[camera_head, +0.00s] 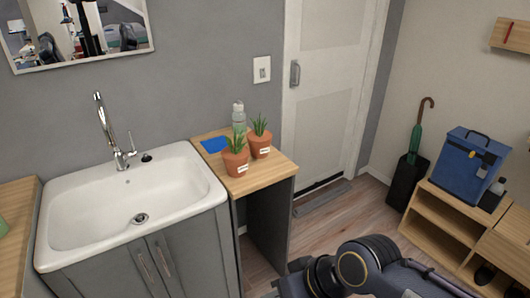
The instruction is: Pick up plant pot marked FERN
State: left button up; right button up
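Two terracotta plant pots with green spiky plants stand upright side by side on the small wooden counter (270,175) right of the sink. The front-left plant pot (235,162) and the back-right plant pot (260,144) each bear a small white label. The lettering is too small to read, so I cannot tell which is marked FERN. Dark links of my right arm show at the bottom right, apart from the pots. Neither of my grippers is in view.
A clear bottle (239,116) stands behind the pots, and a blue flat item (214,145) lies to their left. The white sink (130,200) is at left. The counter's front right is bare. A low wooden shelf (440,215) with a blue box (468,160) stands at right.

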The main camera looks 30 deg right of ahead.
aim_at(235, 157)
jog(key=l+u, duration=0.1)
jog(key=u, duration=0.5)
jog(key=l+u, duration=0.45)
jog(key=l, duration=0.25)
jog(key=l+u, duration=0.45)
jog(key=l, duration=0.65)
jog(key=k+l+u, duration=0.1)
jog(key=l, duration=0.35)
jog(key=k+l, duration=0.1)
jog(key=l, duration=0.3)
jog(key=k+l, duration=0.1)
jog(key=l, duration=0.3)
jog(key=u, duration=0.05)
